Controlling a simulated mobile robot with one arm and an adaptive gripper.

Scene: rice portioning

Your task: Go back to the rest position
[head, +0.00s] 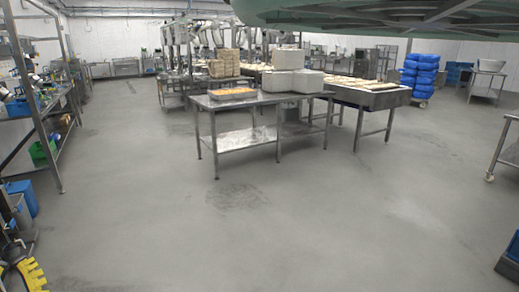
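No part of my gripper or arm can be made out in the head view. I cannot see whether it holds anything. A steel table (238,140) stands ahead in the middle of the room. On it are an orange-filled tray (232,93) at the left and pale grey boxes (292,81) at the right. No rice or portioning container can be made out.
A large green structure (380,14) hangs across the top right, close to the camera. Steel shelving (40,110) lines the left side. Blue stacked crates (420,77) stand at the back right. A steel table edge (505,145) shows at far right. The grey floor (270,225) ahead is clear.

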